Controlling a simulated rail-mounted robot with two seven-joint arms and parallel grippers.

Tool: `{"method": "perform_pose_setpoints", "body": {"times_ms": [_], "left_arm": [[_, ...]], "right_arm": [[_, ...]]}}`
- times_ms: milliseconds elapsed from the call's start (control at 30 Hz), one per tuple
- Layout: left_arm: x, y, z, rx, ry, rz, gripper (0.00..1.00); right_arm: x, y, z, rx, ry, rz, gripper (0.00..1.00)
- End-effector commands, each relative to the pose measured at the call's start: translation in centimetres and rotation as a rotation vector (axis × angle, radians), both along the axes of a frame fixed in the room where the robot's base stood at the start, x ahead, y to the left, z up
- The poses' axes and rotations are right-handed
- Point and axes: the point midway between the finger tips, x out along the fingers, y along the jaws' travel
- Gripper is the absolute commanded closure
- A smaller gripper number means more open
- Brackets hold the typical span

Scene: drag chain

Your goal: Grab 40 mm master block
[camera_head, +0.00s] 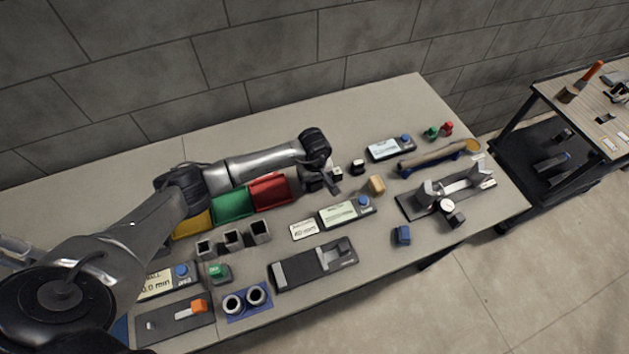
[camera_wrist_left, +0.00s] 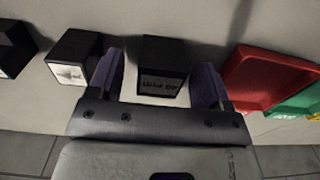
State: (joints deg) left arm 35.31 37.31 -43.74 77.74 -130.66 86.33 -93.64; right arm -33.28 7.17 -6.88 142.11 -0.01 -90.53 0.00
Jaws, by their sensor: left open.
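My left gripper (camera_head: 323,183) reaches down at the row of small blocks behind the front items on the table. In the left wrist view its two purple fingers (camera_wrist_left: 157,82) are open, one on each side of a black block (camera_wrist_left: 162,68). The label on this block is too blurred to read, so I cannot tell its size. I see gaps beside the block and no clear contact. A second black block with a white label (camera_wrist_left: 75,58) stands just left of the fingers, and a third dark block (camera_wrist_left: 14,48) is at the left edge. My right gripper is not in view.
A red bin (camera_head: 270,192) and a green bin (camera_head: 232,205) stand close to the gripper. A tan block (camera_head: 376,185), a display unit (camera_head: 346,212) and a dial gauge stand (camera_head: 446,196) are to the right. The table's back strip is clear.

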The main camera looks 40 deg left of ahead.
Motion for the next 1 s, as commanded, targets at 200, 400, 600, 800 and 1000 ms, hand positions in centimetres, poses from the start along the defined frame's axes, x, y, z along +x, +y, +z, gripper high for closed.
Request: {"method": "perform_pose_setpoints", "body": {"times_ms": [200,400,600,800,1000], "left_arm": [[0.01,0.00,-0.03,0.000,0.000,0.000,0.28],[0.00,0.01,-0.01,0.000,0.000,0.000,0.47],[0.00,0.01,0.00,0.000,0.000,0.000,0.66],[0.00,0.01,0.01,0.000,0.000,0.000,0.85],[0.09,0.01,0.14,0.000,-0.002,0.000,1.00]], "right_arm": [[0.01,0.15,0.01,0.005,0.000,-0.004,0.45],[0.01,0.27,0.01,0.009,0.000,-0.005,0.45],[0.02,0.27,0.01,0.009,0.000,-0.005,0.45],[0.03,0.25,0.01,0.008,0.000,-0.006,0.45],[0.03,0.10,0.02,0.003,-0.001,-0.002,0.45]]}}
